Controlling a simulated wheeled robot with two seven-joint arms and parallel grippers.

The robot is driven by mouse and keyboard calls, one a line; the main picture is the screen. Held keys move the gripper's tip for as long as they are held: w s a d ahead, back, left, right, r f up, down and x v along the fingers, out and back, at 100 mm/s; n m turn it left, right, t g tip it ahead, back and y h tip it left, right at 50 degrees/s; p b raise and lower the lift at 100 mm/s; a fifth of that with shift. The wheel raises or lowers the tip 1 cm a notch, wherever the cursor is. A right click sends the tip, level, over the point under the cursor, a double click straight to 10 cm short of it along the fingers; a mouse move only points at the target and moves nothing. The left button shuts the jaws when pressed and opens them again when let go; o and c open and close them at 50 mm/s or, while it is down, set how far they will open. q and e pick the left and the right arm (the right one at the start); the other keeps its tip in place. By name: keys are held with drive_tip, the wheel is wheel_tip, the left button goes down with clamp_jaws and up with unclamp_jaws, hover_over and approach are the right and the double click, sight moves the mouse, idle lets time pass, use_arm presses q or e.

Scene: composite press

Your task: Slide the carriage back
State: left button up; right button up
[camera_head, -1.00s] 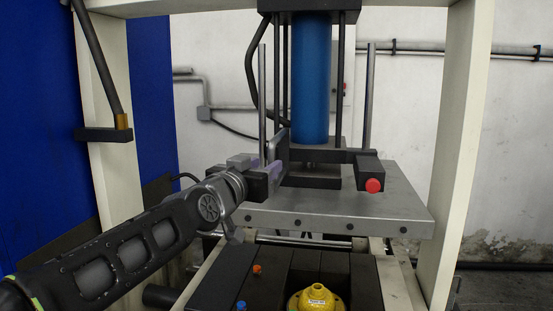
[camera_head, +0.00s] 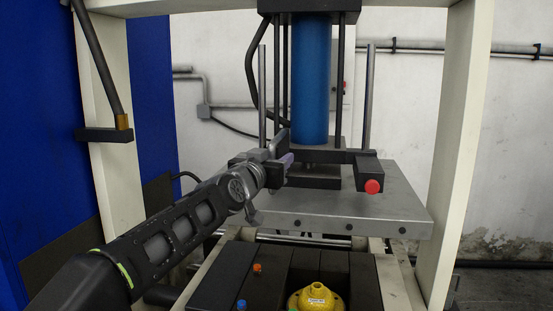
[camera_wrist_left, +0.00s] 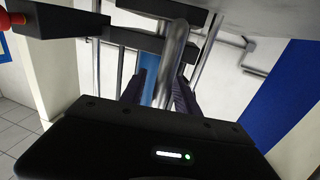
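The carriage appears to be the thick grey metal plate (camera_head: 330,213) under the blue cylinder, but I cannot tell for certain. A black crossbar (camera_head: 336,156) with a red knob (camera_head: 372,186) stands above it, and an upright grey handle (camera_head: 279,143) stands at its left end. My left gripper (camera_head: 284,162) is at this handle. In the left wrist view, the grey bar (camera_wrist_left: 177,52) runs between its two dark fingers (camera_wrist_left: 160,92). A gap shows beside the bar, so the fingers look open around it. My right gripper is not in view.
A blue cylinder (camera_head: 310,80) hangs above between thin rods. Cream frame posts (camera_head: 459,130) stand on both sides. In front, a dark slotted bed (camera_head: 332,270) holds a yellow flanged part (camera_head: 317,298), with small orange and blue pieces left of it.

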use_arm(q)
clamp_jaws()
idle(1.2)
